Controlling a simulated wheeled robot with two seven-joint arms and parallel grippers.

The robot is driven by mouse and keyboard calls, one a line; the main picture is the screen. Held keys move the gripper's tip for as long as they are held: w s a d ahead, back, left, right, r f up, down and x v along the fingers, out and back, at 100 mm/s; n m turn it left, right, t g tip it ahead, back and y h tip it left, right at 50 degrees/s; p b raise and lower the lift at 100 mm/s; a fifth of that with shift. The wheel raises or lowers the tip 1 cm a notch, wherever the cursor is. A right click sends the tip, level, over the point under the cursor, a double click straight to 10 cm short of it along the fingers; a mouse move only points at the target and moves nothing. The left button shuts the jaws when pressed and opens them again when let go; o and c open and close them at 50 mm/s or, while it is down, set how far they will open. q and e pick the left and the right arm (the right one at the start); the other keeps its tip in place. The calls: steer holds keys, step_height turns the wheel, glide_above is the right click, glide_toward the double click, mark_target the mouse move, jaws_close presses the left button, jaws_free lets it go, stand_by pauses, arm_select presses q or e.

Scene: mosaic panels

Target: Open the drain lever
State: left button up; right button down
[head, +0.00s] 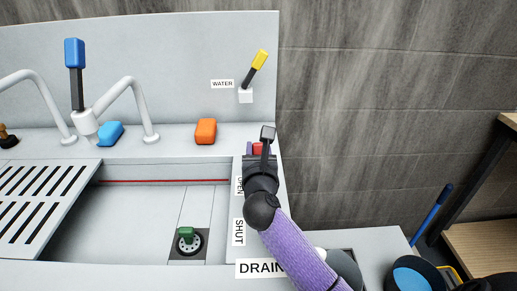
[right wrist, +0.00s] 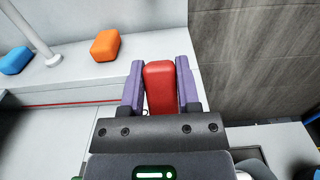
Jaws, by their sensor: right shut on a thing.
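The red handle of the drain lever (head: 258,148) is at the far end of the ledge right of the basin, just beyond the OPEN label (head: 240,186). The SHUT label (head: 238,232) is nearer to me, and the DRAIN label (head: 262,268) is at the front edge. My right gripper (head: 258,150) is shut on the red handle. In the right wrist view the handle (right wrist: 160,88) stands between the two purple fingers of the gripper (right wrist: 161,85). The lever's lower part is hidden by my gripper. A green-topped drain fitting (head: 187,238) sits on the basin floor. My left gripper is not in view.
A yellow-handled lever (head: 259,60) is on the back panel beside the WATER label (head: 222,84). Orange (head: 206,131) and blue (head: 110,134) blocks lie on the back ledge near a faucet (head: 85,121). A slotted rack (head: 40,203) covers the basin's left. A blue bucket (head: 412,279) stands at lower right.

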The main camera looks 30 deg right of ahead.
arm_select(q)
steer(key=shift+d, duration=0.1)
arm_select(e)
steer(key=shift+f, duration=0.15)
steer(key=shift+s+a+f+t+b, duration=0.1)
steer(key=shift+s+a+t+b, duration=0.3)
steer(key=shift+b, duration=0.45)
steer(key=shift+s+r+h, duration=0.1)
steer(key=shift+r+h, duration=0.1)
steer(key=shift+h, duration=0.1)
steer(key=shift+d+r, duration=0.1)
steer(key=shift+r, duration=0.05)
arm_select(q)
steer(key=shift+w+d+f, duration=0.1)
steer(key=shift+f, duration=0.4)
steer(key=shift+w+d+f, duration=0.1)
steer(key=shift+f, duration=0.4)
arm_select(e)
steer(key=shift+c, duration=1.6)
jaws_free()
steer(key=shift+d, duration=0.1)
steer(key=shift+s+t, duration=0.1)
steer(key=shift+t, duration=0.2)
